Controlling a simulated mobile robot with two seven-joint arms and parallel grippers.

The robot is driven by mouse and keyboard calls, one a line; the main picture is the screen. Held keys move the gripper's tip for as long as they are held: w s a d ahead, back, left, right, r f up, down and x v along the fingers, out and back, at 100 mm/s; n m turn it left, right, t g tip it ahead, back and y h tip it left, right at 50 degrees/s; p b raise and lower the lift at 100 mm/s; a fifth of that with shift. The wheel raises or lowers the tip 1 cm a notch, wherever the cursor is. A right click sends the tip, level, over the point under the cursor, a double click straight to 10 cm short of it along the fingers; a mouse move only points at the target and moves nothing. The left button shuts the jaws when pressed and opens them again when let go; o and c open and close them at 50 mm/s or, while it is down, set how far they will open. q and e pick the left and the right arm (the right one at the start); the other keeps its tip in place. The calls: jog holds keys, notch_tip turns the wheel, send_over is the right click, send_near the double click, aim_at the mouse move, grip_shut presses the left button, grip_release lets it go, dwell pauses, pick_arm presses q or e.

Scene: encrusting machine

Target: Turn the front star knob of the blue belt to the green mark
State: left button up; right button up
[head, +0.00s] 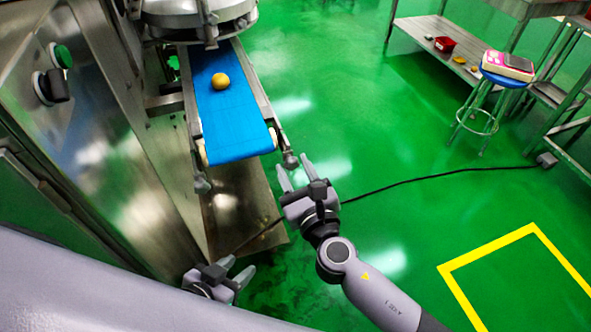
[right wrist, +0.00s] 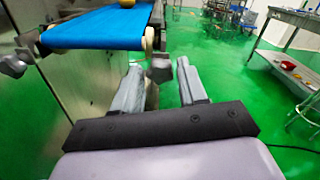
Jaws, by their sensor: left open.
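The blue belt (head: 232,115) slopes toward me from the machine, with a yellow-orange ball (head: 220,81) on it. A grey star knob (head: 290,160) sits at the belt's front right corner, and it also shows in the right wrist view (right wrist: 160,69). Another knob (head: 202,185) is at the front left corner. My right gripper (head: 296,172) is open just in front of the right-corner knob, which appears between its fingers in the wrist view; contact cannot be told. My left gripper (head: 237,268) is open and empty, low near the machine. I cannot make out a green mark by the knob.
The steel machine cabinet (head: 90,120) with a black switch (head: 50,86) and green button (head: 62,56) stands at left. A blue stool (head: 500,77) with a scale and shelves are at back right. A black cable crosses the green floor, which is mostly free.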

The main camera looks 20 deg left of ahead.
jog(key=c, duration=0.6)
jog(key=m, duration=0.2)
jog(key=shift+f+m+b, duration=0.1)
jog(key=shift+m+b, duration=0.2)
jog(key=shift+b, duration=0.1)
jog(key=shift+m+b, duration=0.45)
jog(key=shift+m, duration=1.65)
jog(key=o, duration=1)
jog(key=shift+o, duration=0.2)
